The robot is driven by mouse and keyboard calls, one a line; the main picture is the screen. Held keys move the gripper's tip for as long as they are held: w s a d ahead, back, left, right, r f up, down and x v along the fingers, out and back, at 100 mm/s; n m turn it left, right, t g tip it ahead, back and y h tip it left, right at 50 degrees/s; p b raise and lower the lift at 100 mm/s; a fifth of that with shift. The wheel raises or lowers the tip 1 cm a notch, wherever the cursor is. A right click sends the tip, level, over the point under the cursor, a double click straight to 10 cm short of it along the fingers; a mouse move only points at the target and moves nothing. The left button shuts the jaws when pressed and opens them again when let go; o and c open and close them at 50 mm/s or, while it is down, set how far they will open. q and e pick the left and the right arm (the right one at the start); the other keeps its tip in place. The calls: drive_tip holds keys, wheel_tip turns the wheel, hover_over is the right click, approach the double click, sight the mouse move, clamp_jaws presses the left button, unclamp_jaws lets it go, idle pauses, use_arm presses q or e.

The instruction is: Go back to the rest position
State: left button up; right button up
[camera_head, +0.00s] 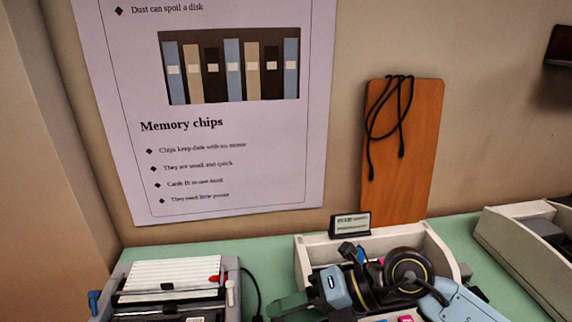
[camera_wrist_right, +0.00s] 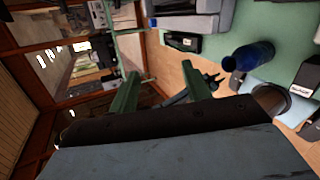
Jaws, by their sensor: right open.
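My right arm comes in from the lower right in the head view, over a white bin (camera_head: 312,252). Its gripper (camera_head: 288,304) points left, with a green finger showing at the bottom of the picture. In the right wrist view the two green fingers of this gripper (camera_wrist_right: 161,88) stand well apart. Nothing is seen held between them. My left gripper is not in view.
A grey device (camera_head: 232,285) with a white striped top stands left of the bin on the green table (camera_head: 190,252). A small sign (camera_head: 350,223) stands behind the bin. Another pale bin (camera_head: 520,250) is at right. A blue cylinder (camera_wrist_right: 248,57) shows in the wrist view.

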wheel_tip(320, 180, up, 8)
drive_tip(key=a+f+m+t+y, duration=0.1)
drive_tip(key=a+m+t+y, duration=0.2)
drive_tip(key=y, duration=0.3)
drive_tip(key=w+d+r+m+t, duration=0.4)
drive_tip(key=d+r+m+t, duration=0.25)
drive_tip(key=m+t, duration=0.55)
drive_tip(key=d+f+m+t+h, duration=0.1)
drive_tip(key=d+f+m+h, duration=1.3)
drive_tip(key=m+h, duration=0.45)
drive_tip(key=s+d+f+m+g, duration=0.2)
drive_tip(key=s+f+g, duration=0.45)
drive_tip(key=s, duration=0.35)
drive_tip(key=s+d+f+m+g, duration=0.1)
drive_tip(key=s+f+g, duration=0.6)
drive_tip(key=s, duration=0.4)
wheel_tip(320, 180, down, 26)
drive_tip(key=b, duration=0.1)
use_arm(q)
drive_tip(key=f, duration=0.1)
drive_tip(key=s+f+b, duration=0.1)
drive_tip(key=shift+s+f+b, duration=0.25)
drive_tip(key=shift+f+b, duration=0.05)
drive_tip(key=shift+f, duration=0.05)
use_arm(e)
drive_tip(key=s+d+f+g, duration=0.1)
drive_tip(key=s+d+f, duration=0.2)
drive_tip(key=s+f, duration=1.4)
drive_tip(key=shift+d, duration=0.15)
